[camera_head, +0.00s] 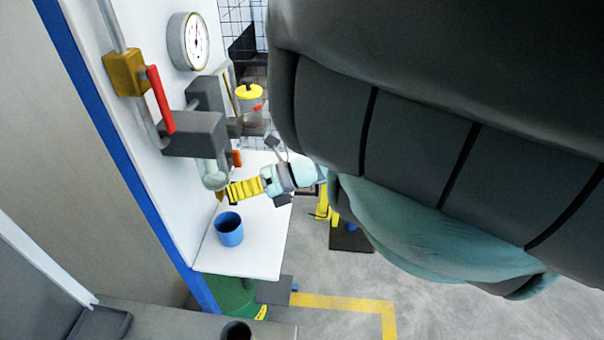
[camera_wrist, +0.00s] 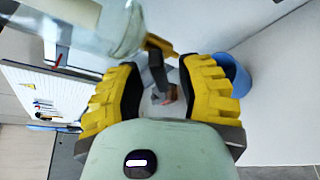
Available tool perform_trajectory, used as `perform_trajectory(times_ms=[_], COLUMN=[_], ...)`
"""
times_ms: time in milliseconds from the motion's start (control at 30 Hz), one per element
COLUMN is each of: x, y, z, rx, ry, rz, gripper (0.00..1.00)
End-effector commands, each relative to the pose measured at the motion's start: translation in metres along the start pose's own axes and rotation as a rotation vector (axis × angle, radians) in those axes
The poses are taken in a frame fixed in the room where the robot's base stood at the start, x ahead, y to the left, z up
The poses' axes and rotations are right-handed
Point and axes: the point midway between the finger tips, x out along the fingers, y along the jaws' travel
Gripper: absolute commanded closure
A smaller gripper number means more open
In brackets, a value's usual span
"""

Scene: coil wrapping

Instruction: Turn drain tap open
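My gripper (camera_head: 232,193) reaches in from the right toward the wall panel, just below a pale, see-through filter bowl (camera_head: 215,178). In the wrist view my gripper (camera_wrist: 160,92) has its two yellow fingers spread apart. The clear bowl (camera_wrist: 115,28) shows at the top left there. What looks like the drain tap (camera_wrist: 155,62), a dark stem with a yellow piece at its top, hangs beside the bowl, beyond the gap between the fingers. I see no clear contact with it. The tap's own setting cannot be made out. In the head view the fingers hide that spot.
A blue cup (camera_head: 229,232) stands on the white shelf (camera_head: 240,262) below the gripper; it also shows in the wrist view (camera_wrist: 234,76). A red lever (camera_head: 160,100), grey housing (camera_head: 195,135) and pressure gauge (camera_head: 190,42) are on the panel above. My arm covers the right side.

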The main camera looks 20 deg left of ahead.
Motion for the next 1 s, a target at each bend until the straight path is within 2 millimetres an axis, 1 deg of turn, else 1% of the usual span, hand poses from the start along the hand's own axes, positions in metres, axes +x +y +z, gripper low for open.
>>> perform_trajectory(times_ms=[33, 300, 333, 767, 1000], x=[0.0005, 0.0005, 0.0005, 0.0005, -0.0004], y=[0.0003, 0.0003, 0.0003, 0.001, 0.0033], z=[0.0, 0.0, 0.0, 0.0004, 0.0024], rx=[-0.001, 0.0, 0.0, -0.01, -0.09], ry=[0.001, 0.001, 0.001, 0.001, 0.0], rz=[0.001, 0.001, 0.001, -0.003, -0.039], gripper=[0.7, 0.98, 1.0, 1.0, 1.0])
